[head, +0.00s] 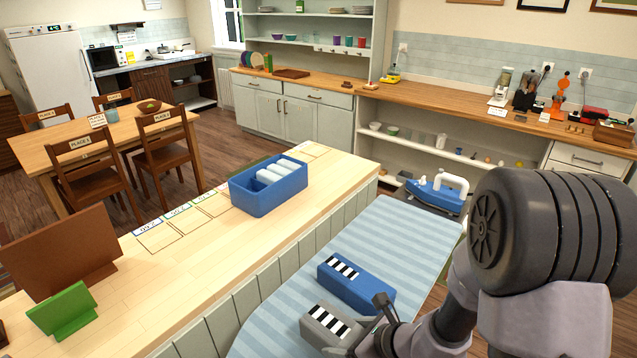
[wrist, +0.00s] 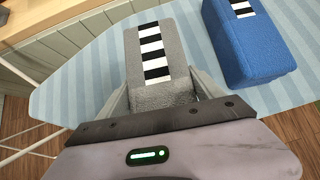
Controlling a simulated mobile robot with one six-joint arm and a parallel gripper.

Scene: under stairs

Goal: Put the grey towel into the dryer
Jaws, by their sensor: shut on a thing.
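The grey towel (head: 325,324) is a folded block with a black-and-white checked strip on top. It is at the near part of the blue striped ironing board (head: 392,240), in the lower middle of the head view. My gripper (wrist: 163,98) is shut on the grey towel, with one finger on each side of its near end. The towel also shows in the wrist view (wrist: 150,25). I cannot tell whether it rests on the board or is slightly lifted. I cannot make out a dryer in either view.
A blue towel (head: 357,284) with a similar strip lies close beside the grey one. A blue iron (head: 437,193) stands at the board's far end. The wooden counter (head: 120,270) to the left holds a blue bin (head: 268,187) with white rolls. A dining table (head: 75,142) stands far left.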

